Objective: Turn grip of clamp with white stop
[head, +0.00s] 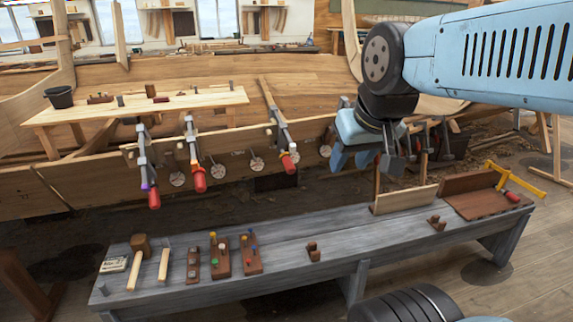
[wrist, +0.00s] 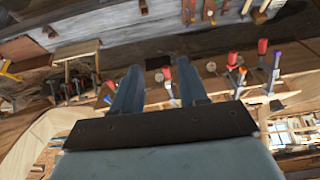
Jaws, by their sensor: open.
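Several bar clamps with red grips hang along the plank edge of the hull. The clamp with the white stop (head: 281,130) is the rightmost of three to the left of my gripper in the head view. Its white stop (head: 292,147) sits just above its red grip (head: 288,164), which points down. In the wrist view the red grip (wrist: 167,72) appears between my finger ends, close to the right finger. My gripper (head: 351,163) is open and empty, to the right of this clamp and apart from it in the head view. Its two fingers (wrist: 159,66) show in the wrist view.
Two other clamps hang to the left, with an orange stop (head: 196,169) and a purple stop (head: 146,186). More clamps (head: 440,140) are at the right. A plank table (head: 190,105) lies behind.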

